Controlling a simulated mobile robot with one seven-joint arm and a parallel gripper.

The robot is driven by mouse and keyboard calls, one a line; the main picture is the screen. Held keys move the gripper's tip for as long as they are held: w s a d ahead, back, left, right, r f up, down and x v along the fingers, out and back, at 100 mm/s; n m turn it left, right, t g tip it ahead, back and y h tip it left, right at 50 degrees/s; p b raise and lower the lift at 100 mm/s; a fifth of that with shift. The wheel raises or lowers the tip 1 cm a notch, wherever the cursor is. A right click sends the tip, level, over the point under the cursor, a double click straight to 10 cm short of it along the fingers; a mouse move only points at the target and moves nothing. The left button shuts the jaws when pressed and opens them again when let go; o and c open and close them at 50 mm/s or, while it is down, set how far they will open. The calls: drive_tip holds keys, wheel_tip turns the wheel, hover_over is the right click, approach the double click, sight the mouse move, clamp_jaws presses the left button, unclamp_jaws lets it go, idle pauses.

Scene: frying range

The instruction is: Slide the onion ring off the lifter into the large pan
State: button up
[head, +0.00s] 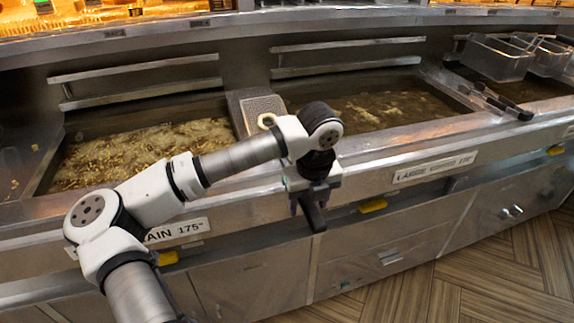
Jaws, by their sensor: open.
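The onion ring (267,120) is a pale ring lying on the lifter (262,103), a grey perforated plate between two oil pans. My forearm hides the near part of the plate. The large pan (385,108), behind the label reading "LARGE", holds brown oil with pale crumbs, right of the lifter. My gripper (311,203) points down in front of the range's front edge, nearer than the ring. Its jaws are open around or beside a black handle (314,217); whether they touch it I cannot tell.
A left pan (140,150) holds oil full of pale bits. Wire baskets (497,57) hang at the far right, with a black-handled tool (501,101) on the rim nearby. Metal rails (348,60) run behind the pans. The wooden floor in front is clear.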

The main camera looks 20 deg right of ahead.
drive_tip(key=shift+c, duration=0.2)
clamp_jaws()
wheel_tip(320, 180, up, 12)
drive_tip(key=p, duration=0.4)
drive_tip(key=shift+p, duration=0.3)
drive_tip(key=shift+d+r, duration=0.1)
drive_tip(key=shift+d, duration=0.05)
